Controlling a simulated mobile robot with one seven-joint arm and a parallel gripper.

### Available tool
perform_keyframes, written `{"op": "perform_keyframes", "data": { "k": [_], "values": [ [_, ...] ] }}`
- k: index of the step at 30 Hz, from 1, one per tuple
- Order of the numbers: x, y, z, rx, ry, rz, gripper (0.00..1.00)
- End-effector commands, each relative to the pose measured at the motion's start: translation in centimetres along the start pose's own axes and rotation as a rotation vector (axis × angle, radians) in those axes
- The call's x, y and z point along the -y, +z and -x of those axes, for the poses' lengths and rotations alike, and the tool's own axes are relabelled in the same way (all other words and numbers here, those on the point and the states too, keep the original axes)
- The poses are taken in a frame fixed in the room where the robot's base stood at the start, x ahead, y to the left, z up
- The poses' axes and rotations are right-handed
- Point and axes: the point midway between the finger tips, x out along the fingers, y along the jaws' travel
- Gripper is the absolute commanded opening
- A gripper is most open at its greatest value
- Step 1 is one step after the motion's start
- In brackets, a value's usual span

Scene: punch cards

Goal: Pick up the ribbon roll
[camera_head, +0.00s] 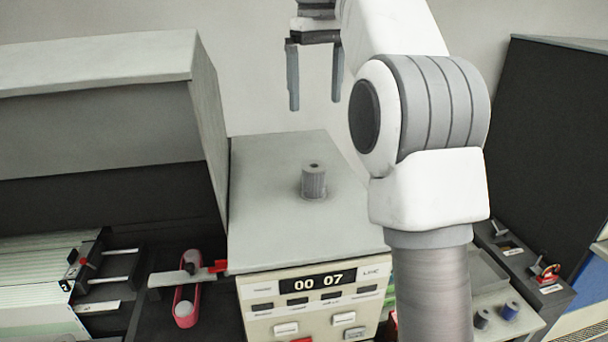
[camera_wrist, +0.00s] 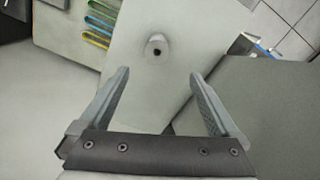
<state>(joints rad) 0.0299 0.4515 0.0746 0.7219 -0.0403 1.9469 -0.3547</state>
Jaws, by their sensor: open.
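A grey ribbed cylinder with a dark hole in its top, which looks like the ribbon roll (camera_head: 314,182), stands upright on the flat grey top of a machine (camera_head: 270,220). My gripper (camera_head: 314,106) is open and empty, raised above and behind the roll in the head view. In the wrist view the roll (camera_wrist: 157,47) shows from above, ahead of the two spread fingertips (camera_wrist: 159,72). The fingers do not touch it, and nothing lies between them.
A large grey cabinet (camera_head: 95,110) rises on the left, with a card tray (camera_head: 40,285) below it. Two small spools (camera_head: 510,310) stand at the lower right. The machine top around the roll is clear.

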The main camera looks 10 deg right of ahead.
Motion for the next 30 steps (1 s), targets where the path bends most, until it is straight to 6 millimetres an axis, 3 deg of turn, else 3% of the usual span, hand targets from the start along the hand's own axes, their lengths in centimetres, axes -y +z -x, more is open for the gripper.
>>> {"op": "perform_keyframes", "data": {
  "k": [7, 24, 30],
  "values": [
    [-0.4, -0.7, -1.1, 0.021, -0.013, 0.016, 0.97],
    [-0.3, -0.5, -10.4, 0.022, -0.013, 0.016, 0.97],
    [-0.3, -0.5, -12.2, 0.020, -0.012, 0.016, 0.97]
  ]
}}
